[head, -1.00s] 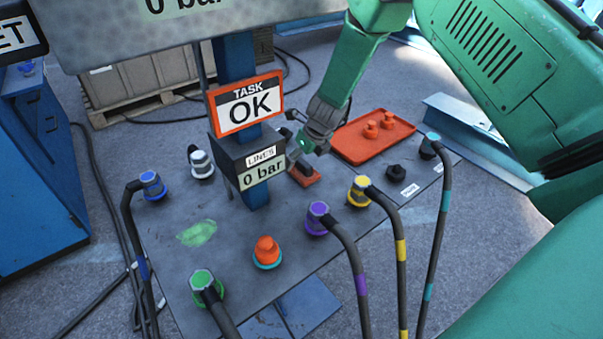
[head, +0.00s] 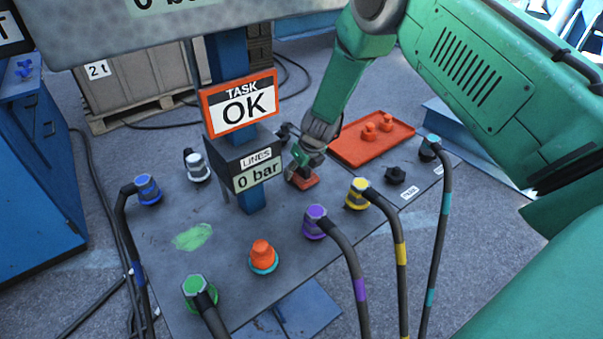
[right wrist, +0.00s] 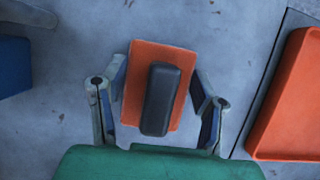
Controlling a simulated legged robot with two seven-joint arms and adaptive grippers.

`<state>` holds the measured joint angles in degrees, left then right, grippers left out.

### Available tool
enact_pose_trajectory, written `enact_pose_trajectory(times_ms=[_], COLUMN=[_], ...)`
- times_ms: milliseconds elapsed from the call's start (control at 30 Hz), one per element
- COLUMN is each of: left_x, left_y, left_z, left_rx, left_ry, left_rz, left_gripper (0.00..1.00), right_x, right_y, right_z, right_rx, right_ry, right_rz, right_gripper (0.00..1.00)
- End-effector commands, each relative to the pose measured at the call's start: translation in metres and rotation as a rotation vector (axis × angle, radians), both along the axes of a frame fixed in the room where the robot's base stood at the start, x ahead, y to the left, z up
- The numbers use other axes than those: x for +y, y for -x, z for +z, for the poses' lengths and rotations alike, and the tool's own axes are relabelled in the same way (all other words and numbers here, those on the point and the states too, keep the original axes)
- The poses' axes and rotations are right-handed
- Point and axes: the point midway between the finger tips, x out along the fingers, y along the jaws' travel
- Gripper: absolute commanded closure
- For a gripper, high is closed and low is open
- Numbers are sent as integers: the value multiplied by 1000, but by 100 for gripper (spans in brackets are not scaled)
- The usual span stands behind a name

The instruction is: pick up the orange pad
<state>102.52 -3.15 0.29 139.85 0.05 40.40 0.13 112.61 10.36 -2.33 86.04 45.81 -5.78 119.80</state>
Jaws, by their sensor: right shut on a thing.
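The orange pad (head: 306,182) is at the panel's top, just right of the blue post, partly hidden by my right gripper (head: 301,171). In the right wrist view, the pad (right wrist: 143,62) is a flat orange rectangle with a dark block-shaped grip (right wrist: 160,98) on top. The fingers of my right gripper (right wrist: 160,84) lie along its left and right sides and are shut on it. I cannot tell whether the pad touches the panel beneath. My left gripper is not in view.
An orange tray (head: 357,150) with two orange knobs stands right of the pad. The blue post (head: 252,198) with its signs rises close at the left. Yellow (head: 357,193) and purple (head: 315,221) connectors with cables stand nearer. A black knob (head: 395,174) is at the right.

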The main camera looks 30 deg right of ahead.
Motion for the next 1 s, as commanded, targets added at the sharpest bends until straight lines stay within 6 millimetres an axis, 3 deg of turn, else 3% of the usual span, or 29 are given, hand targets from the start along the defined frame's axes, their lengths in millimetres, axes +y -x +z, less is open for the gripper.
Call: enact_pose_trajectory(times_ms=[167, 600, 767, 1000], left_x=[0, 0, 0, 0], left_y=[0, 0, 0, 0], left_z=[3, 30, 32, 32], left_rx=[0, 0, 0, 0], left_ry=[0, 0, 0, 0], left_rz=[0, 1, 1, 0], left_gripper=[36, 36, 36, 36], right_x=[-1, -1, -2, -1], right_y=[3, 2, 3, 3], right_z=[4, 87, 98, 98], right_rx=[9, 4, 5, 5], right_ry=[3, 3, 2, 2], right_rz=[-1, 0, -1, -2], right_gripper=[75, 75, 75, 75])
